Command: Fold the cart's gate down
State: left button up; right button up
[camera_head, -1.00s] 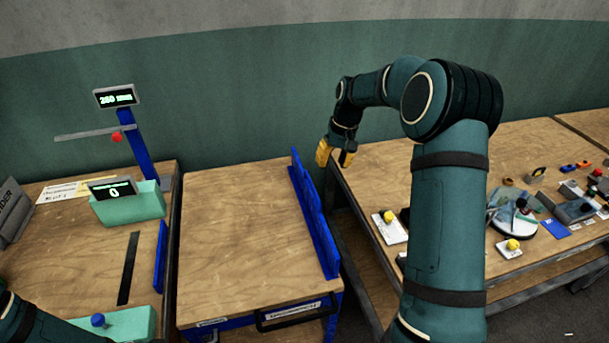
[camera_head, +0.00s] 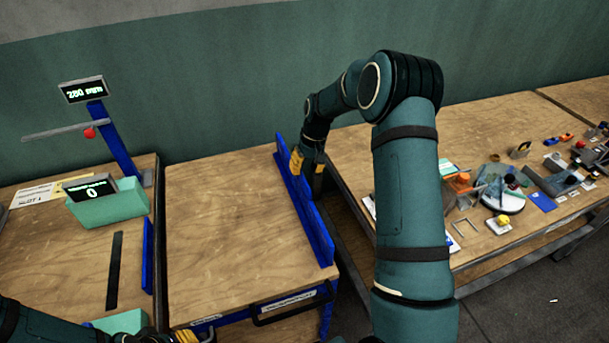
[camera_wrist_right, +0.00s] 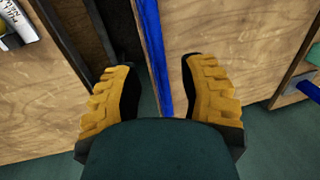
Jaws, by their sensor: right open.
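The cart (camera_head: 225,225) has a bare wooden top and stands in the middle of the head view. Its blue gate (camera_head: 318,235) stands upright along the cart's right edge. My right gripper (camera_head: 307,165) is at the gate's far part, with its yellow fingers on either side of the panel. In the right wrist view, my right gripper (camera_wrist_right: 160,75) is open, and the gate's thin blue edge (camera_wrist_right: 154,45) runs between the fingers, with gaps showing on both sides. Only a yellow bit of my left gripper (camera_head: 186,337) shows at the bottom edge; its jaws cannot be made out.
A dark handle (camera_head: 290,308) is on the cart's front. A bench (camera_head: 350,150) with several small parts stands to the right, across a narrow gap. On the left, another table (camera_head: 75,260) holds a green bin (camera_head: 108,208) and a blue post with a display (camera_head: 83,90).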

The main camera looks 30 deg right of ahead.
aim_at(300, 184)
jog(key=shift+a+f, duration=0.25)
jog(key=shift+f, duration=1.05)
jog(key=shift+w, duration=0.1)
grip_shut()
